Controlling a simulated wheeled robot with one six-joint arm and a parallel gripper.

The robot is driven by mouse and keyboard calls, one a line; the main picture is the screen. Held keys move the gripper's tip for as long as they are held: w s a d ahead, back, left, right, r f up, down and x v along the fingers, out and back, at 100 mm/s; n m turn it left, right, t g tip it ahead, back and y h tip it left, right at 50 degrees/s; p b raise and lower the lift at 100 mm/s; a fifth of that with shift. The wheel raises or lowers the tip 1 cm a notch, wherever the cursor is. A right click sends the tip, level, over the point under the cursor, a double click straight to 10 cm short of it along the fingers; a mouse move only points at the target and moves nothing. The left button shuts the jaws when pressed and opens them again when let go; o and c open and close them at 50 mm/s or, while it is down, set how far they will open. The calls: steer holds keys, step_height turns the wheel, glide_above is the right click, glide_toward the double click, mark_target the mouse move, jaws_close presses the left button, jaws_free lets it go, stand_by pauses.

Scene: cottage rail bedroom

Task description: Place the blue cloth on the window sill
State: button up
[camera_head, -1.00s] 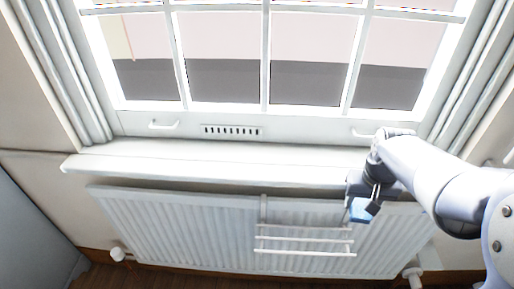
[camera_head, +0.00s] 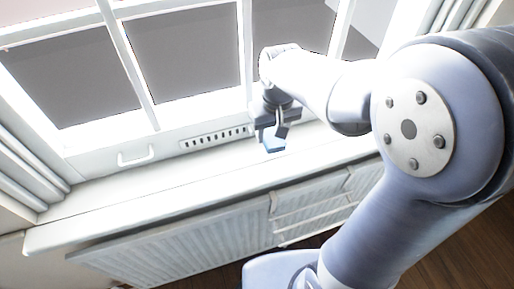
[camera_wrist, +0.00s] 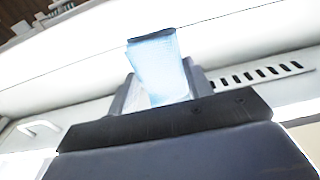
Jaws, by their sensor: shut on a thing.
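The blue cloth (camera_head: 273,145) is a small light-blue piece held at the tip of my gripper (camera_head: 271,138). In the wrist view the cloth (camera_wrist: 160,65) stands out between the dark fingers of my gripper (camera_wrist: 160,88), which is shut on it. The white window sill (camera_head: 165,196) runs below the window. In the head view my gripper and the cloth appear over the sill, near its window side. I cannot tell whether the cloth touches the sill. The sill also shows in the wrist view (camera_wrist: 65,75).
The window frame has a vent grille (camera_head: 215,137) and a white handle (camera_head: 135,156) just behind the sill. A white radiator (camera_head: 180,248) with a rack (camera_head: 310,208) hangs below. The left stretch of the sill is bare.

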mark_target(270, 156)
step_height(270, 156, down, 7)
steer(key=shift+f, duration=0.15)
stand_by(0.4)
steer(key=shift+f, duration=0.2)
steer(key=o, duration=1)
steer(key=shift+o, duration=0.2)
steer(key=r, duration=0.4)
steer(key=s+r, duration=0.1)
steer(key=r, duration=0.7)
steer(key=shift+s+d+r, duration=0.15)
steer(key=shift+d+r, duration=0.05)
steer(key=shift+d, duration=0.05)
